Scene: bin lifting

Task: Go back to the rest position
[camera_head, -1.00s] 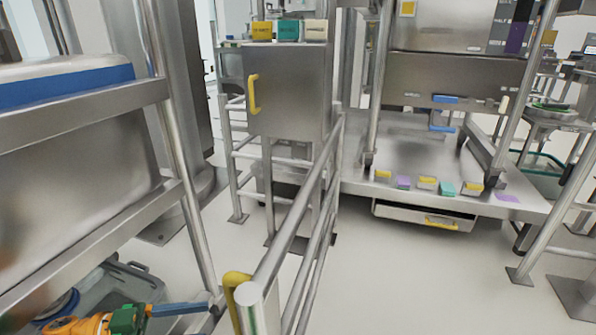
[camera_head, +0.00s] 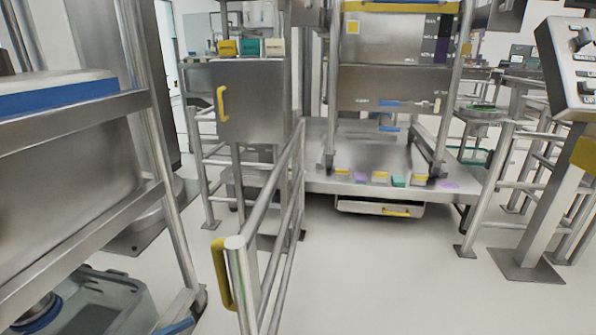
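Neither of my grippers shows in the head view. A grey bin (camera_head: 112,292) stands low at the left, under the steel frame, partly cut off by the picture's bottom edge. A dark round part with a blue ring (camera_head: 40,312) shows at its left side. A blue bar (camera_head: 178,326) shows at the bottom edge beside it; I cannot tell what it belongs to.
A steel railing (camera_head: 262,215) with a yellow handle (camera_head: 220,272) stands close in front. Behind are a steel cabinet (camera_head: 255,100) and a platform (camera_head: 400,186) with several coloured blocks. A control panel (camera_head: 572,72) stands at the right. The floor (camera_head: 385,275) right of the railing is clear.

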